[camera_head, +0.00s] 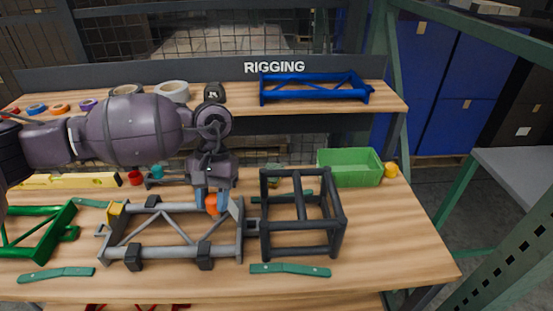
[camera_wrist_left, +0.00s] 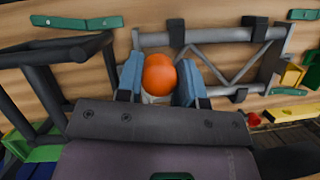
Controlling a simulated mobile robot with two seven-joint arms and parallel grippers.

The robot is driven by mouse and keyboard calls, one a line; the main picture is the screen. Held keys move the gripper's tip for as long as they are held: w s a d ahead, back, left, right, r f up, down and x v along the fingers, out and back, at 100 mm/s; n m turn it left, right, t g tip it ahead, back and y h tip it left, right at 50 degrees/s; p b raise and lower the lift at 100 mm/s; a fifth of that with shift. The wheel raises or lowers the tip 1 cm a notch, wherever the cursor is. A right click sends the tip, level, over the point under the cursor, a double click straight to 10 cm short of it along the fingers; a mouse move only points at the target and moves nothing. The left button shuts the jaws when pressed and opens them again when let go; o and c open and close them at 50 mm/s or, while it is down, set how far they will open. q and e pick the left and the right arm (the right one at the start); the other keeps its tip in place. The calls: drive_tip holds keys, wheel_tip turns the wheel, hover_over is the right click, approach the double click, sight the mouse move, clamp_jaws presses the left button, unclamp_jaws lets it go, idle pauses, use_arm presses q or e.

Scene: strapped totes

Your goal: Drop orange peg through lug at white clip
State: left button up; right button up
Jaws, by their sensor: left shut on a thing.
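My left gripper (camera_head: 212,201) points down over the right end of a grey tubular frame (camera_head: 180,248). Its blue fingers are shut on the orange peg (camera_head: 212,207), whose rounded head also shows between the fingers in the left wrist view (camera_wrist_left: 160,74). The peg's lower part and the lug are hidden, so I cannot tell whether the peg is in the lug. A pale grey-white plate (camera_head: 237,209), perhaps the white clip, stands at the frame's right end, just right of the fingers. A yellow clip (camera_head: 116,209) is at the frame's left end. My right gripper is not in view.
A black cage frame (camera_head: 302,251) stands close to the right of the grey frame. A green frame (camera_head: 38,248) is at left, a green bin (camera_head: 349,167) at back right. Green straps (camera_head: 290,269) lie along the front. A raised shelf holds tape rolls and a blue frame (camera_head: 315,87).

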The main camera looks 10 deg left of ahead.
use_arm(q)
drive_tip(key=shift+f, duration=0.9)
drive_tip(key=shift+r+p, duration=0.55)
drive_tip(key=shift+r, duration=1.8)
